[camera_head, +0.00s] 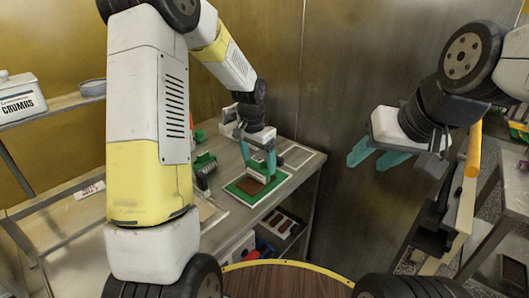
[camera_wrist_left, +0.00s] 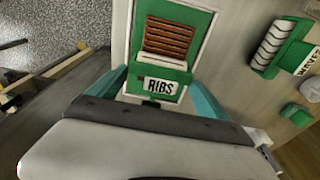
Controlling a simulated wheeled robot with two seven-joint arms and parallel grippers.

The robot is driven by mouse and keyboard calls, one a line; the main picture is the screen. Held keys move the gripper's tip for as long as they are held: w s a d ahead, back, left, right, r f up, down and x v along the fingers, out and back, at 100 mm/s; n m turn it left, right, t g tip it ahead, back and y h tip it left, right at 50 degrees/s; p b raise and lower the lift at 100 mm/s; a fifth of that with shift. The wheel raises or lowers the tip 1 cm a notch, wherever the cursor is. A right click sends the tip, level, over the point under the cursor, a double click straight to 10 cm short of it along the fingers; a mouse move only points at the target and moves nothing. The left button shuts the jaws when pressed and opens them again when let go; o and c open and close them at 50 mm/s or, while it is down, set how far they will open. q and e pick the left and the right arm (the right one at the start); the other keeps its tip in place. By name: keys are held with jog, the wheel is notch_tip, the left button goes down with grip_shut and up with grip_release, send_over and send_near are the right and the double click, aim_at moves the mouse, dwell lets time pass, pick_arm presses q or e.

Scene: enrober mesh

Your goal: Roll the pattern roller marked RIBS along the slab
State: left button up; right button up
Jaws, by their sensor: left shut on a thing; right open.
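The pattern roller marked RIBS (camera_wrist_left: 160,86) has a green body with a white label. My left gripper (camera_head: 259,158) is shut on it, with a teal finger at each side in the left wrist view. The brown slab (camera_wrist_left: 168,38) shows ridges across it and lies just beyond the roller on a green mat. In the head view the slab (camera_head: 246,187) is partly hidden by the gripper. Whether the roller touches the slab, I cannot tell. My right gripper (camera_head: 377,157) is open and empty, in the air right of the table.
Another green roller (camera_wrist_left: 273,47), with a label reading WAVES, lies beside the work area. A white-outlined area (camera_head: 300,157) on the table is empty. A shelf at left holds a CRUMBS box (camera_head: 20,104). Trays with brown pieces (camera_head: 282,224) sit below the table.

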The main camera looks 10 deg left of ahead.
pick_arm(q)
send_over(246, 187)
jog(key=shift+w, duration=0.1)
dwell(3.9)
jog(key=shift+r, duration=0.15)
notch_tip(246, 187, up, 7)
dwell(1.1)
dwell(0.4)
jog(key=o, duration=0.5)
jog(key=c, duration=0.5)
